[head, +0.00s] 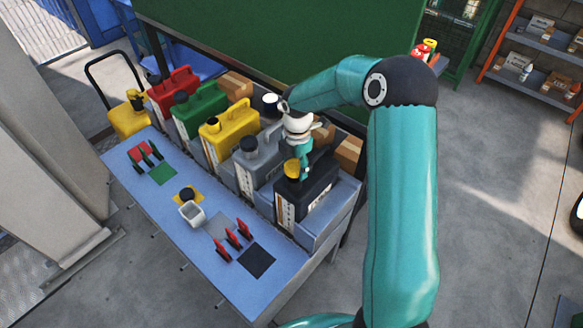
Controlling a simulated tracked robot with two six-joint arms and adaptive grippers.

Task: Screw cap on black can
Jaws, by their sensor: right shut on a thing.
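The black can (315,192) stands upright at the right end of the row of cans, at the table's right side. A yellow cap (292,167) is at the can's top, over its neck. My right gripper (302,174) reaches down from above and is shut on the yellow cap. The gripper and cap hide the neck, so I cannot tell how the cap sits on the thread. My left gripper is not in view.
Grey (258,160), yellow (228,128), green (200,108) and red (172,88) cans stand left of the black one. Cardboard boxes (348,152) stand behind.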

